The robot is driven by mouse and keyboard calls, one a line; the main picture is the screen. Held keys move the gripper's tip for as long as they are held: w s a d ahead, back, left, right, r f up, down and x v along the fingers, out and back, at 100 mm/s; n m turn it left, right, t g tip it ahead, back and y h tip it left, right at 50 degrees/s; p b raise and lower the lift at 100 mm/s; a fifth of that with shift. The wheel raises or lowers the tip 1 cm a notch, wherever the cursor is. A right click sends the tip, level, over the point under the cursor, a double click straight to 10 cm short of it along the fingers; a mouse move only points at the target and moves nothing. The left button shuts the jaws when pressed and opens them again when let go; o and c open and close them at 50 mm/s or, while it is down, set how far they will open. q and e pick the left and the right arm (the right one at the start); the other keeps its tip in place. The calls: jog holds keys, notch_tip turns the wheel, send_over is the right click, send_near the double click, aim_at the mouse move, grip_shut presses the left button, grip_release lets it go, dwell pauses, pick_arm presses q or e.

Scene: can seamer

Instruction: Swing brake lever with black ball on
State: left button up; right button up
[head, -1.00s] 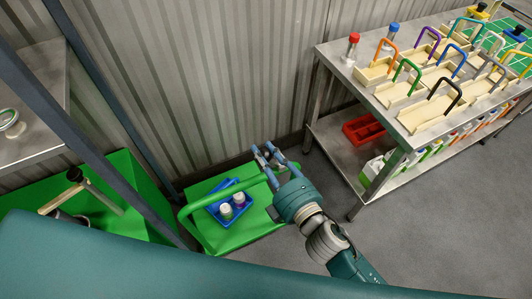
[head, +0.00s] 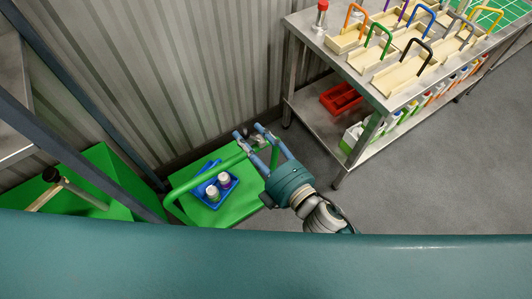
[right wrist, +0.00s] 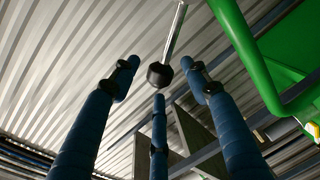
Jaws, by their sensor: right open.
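A black ball (right wrist: 159,75) on a slim metal rod (right wrist: 176,32) shows in the right wrist view, between and beyond my fingers. My right gripper (right wrist: 159,86) is open around the line to the ball, its fingers spread; contact is not visible. In the head view my right gripper (head: 250,134) is at the right end of the green cart's (head: 238,213) tube handle (head: 205,174). A small grey part (head: 264,143) shows between the fingers there, too small to identify surely. My left gripper is not in view.
A blue tray (head: 209,193) with two white-capped bottles (head: 213,191) sits on the cart. A green machine part at left carries another black knob (head: 51,174). A steel table (head: 336,51) with caddies stands at right. A corrugated wall (head: 150,70) is close behind.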

jog(key=f+v, duration=0.1)
jog(key=v, duration=0.7)
jog(key=shift+s+d+r, duration=0.25)
jog(key=shift+d+r, duration=0.05)
jog(key=shift+r, duration=0.2)
jog(key=s+d+f+m+g+h+b, duration=0.1)
jog(key=d+f+m+h, duration=0.3)
jog(key=f, duration=0.7)
jog(key=d+f+m+g+h, duration=0.1)
jog(key=d+f+m+g, duration=0.15)
jog(key=d+f, duration=0.6)
jog(key=s+d+f+m+h+b, duration=0.1)
jog(key=d+f+m+h, duration=0.15)
jog(key=f, duration=1.15)
jog(key=s+d+f+m+g+h, duration=0.2)
jog(key=s+d+f+m+g, duration=0.25)
jog(key=f, duration=0.45)
jog(key=s+d+f+m+g, duration=0.1)
jog(key=s+f+m, duration=0.1)
jog(key=s+f, duration=0.2)
jog(key=s+d+f+m+g, duration=0.1)
jog(key=s+f, duration=0.3)
jog(key=s, duration=0.7)
jog(key=s+d+f+m+g+h+b, duration=0.1)
jog(key=s+f+m, duration=0.3)
jog(key=s, duration=0.4)
jog(key=shift+s+d+f+g, duration=0.25)
jog(key=shift+d+f+g, duration=0.3)
jog(key=shift+f, duration=0.1)
